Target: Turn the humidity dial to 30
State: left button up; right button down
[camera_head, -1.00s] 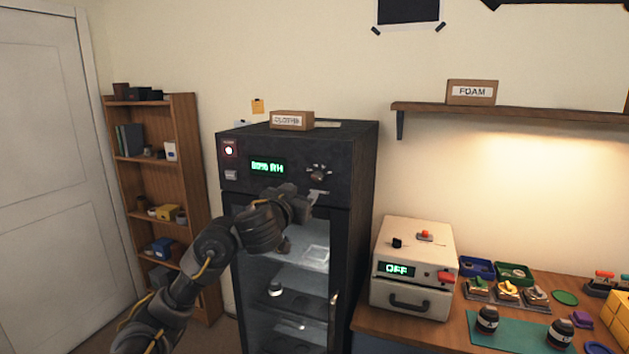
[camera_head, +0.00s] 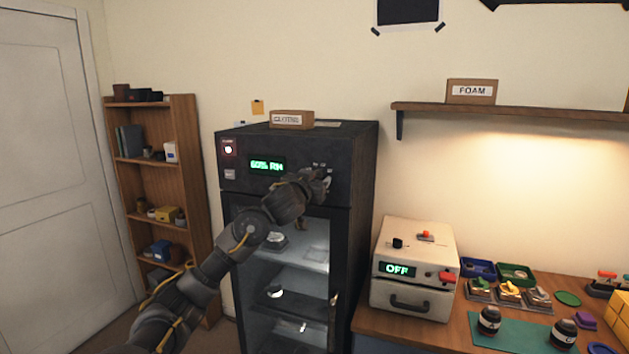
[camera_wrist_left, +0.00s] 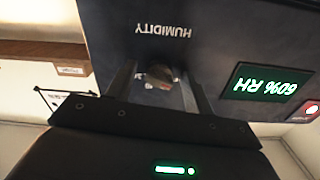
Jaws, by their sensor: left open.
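The dark cabinet (camera_head: 350,230) has a control panel with a green display (camera_head: 267,166) that reads 60% RH. The display (camera_wrist_left: 268,82) shows upside down in the left wrist view, as does the HUMIDITY label (camera_wrist_left: 163,30). My left gripper (camera_head: 322,180) is at the panel's right side, in front of the humidity dial, and hides most of it in the head view. In the left wrist view my open left gripper (camera_wrist_left: 162,84) has one finger on each side of the dial (camera_wrist_left: 160,72). I cannot tell whether the fingers touch it. My right gripper is not in view.
A red-ringed lamp (camera_head: 228,149) sits left of the display. The cabinet's glass door (camera_head: 300,262) is below my forearm. A cream box (camera_head: 413,250) reading OFF stands on the bench at right. A wooden bookshelf (camera_head: 163,215) stands at left.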

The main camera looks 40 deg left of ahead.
pick_arm(q)
jog(key=c, duration=0.9)
jog(key=shift+m, duration=0.3)
jog(key=m+b, duration=0.6)
jog(key=m, duration=1.7)
jog(key=shift+r, duration=0.2)
jog(key=shift+m+b, duration=0.7)
jog(key=shift+m, duration=1)
